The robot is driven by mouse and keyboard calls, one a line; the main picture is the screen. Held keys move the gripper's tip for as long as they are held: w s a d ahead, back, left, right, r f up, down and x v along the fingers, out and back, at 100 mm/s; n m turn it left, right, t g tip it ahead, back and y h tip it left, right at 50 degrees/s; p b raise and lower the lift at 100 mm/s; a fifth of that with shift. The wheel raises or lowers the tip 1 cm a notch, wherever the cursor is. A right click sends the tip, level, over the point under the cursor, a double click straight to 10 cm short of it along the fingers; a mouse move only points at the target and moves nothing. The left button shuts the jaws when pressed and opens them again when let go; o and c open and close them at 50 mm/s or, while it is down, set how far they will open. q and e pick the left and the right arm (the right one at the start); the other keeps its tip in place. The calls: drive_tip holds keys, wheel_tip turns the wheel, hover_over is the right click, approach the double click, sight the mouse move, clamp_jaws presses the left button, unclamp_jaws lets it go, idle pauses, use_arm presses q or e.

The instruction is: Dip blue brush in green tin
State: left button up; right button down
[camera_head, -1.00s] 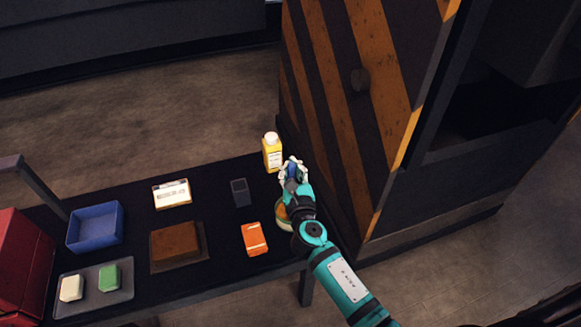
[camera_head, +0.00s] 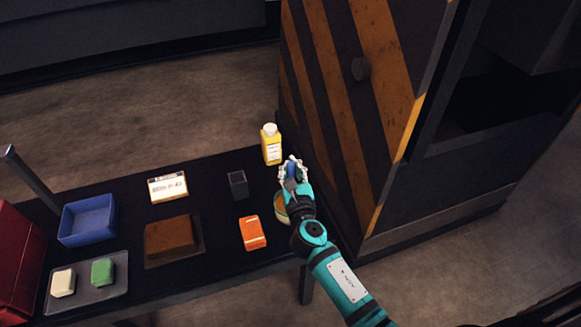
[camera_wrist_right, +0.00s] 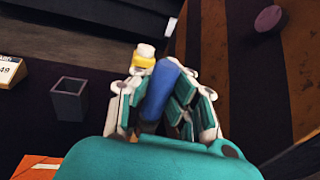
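My right gripper (camera_head: 293,172) is above the right end of the black table, and its fingers are closed around the blue brush (camera_wrist_right: 160,88). In the right wrist view the blue handle stands between the finger pads; the brush's lower end is hidden. The green tin (camera_head: 281,208), a round tin with a pale green rim and orange-brown contents, sits on the table just below and left of the gripper. My arm partly covers it, and I cannot tell whether the brush touches it. My left gripper does not show.
A yellow bottle (camera_head: 271,145) stands just behind the gripper. A dark open cup (camera_head: 238,185) and an orange box (camera_head: 252,233) are to the left. A blue bin (camera_head: 88,220), a brown block (camera_head: 171,237) and a soap tray (camera_head: 117,290) lie further left. A striped cabinet (camera_head: 345,130) rises close on the right.

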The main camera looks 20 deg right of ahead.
drive_tip(key=shift+f+b, duration=0.5)
drive_tip(key=shift+f, duration=0.05)
idle(0.5)
drive_tip(key=shift+f, duration=0.15)
idle(0.8)
wheel_tip(320, 180, up, 7)
drive_tip(key=p, duration=0.7)
drive_tip(key=shift+r+p, duration=0.2)
drive_tip(key=shift+p, duration=0.1)
drive_tip(key=shift+f, duration=0.1)
idle(0.3)
